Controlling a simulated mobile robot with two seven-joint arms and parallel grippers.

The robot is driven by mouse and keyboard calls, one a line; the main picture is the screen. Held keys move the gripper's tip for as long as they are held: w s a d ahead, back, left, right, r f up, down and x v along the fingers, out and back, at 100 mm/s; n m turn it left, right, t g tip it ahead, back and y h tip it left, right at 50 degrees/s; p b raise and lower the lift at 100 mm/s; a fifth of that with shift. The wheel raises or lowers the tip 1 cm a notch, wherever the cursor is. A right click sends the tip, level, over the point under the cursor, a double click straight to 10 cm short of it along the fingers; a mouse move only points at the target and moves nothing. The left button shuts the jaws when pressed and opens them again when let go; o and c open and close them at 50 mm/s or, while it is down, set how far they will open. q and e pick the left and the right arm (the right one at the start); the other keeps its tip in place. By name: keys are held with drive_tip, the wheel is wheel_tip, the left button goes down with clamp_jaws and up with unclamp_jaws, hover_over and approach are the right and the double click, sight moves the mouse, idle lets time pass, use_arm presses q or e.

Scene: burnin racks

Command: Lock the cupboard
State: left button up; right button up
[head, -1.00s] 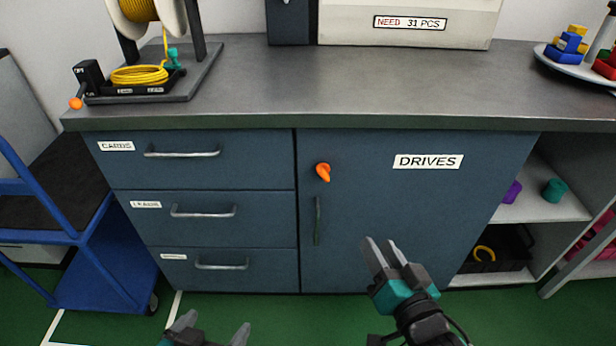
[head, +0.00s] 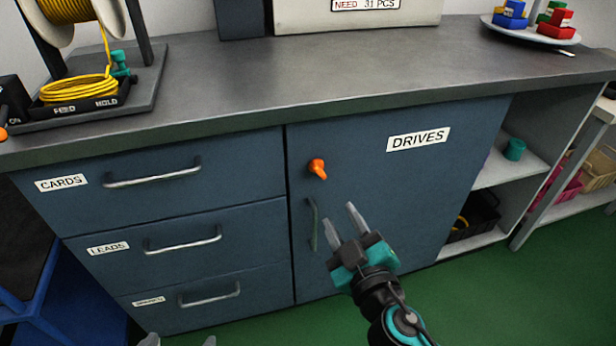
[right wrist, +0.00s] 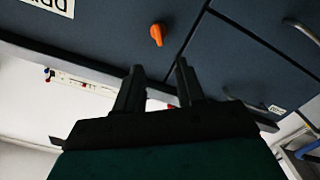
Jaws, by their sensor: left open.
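The cupboard is the blue door (head: 400,200) labelled DRIVES, and it looks closed. Its orange turn knob (head: 317,169) sits near the door's upper left, its lever pointing downward. The knob also shows in the right wrist view (right wrist: 157,35), beyond the fingertips. My left gripper (head: 179,341) barely shows at the bottom edge, open.
Labelled drawers (head: 160,240) with bar handles are left of the door. The grey worktop (head: 270,85) overhangs above. Open shelves (head: 505,172) stand right of the door. A blue cart (head: 55,290) is at lower left. Green floor (head: 480,290) is clear at right.

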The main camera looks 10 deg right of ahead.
sight(319, 173)
drive_tip(key=w+p, duration=0.1)
drive_tip(key=w, duration=1)
drive_tip(key=shift+w+a+p, duration=0.15)
drive_tip(key=shift+w+p, duration=0.05)
drive_tip(key=shift+p, duration=0.2)
drive_tip(key=shift+w, duration=0.75)
clamp_jaws()
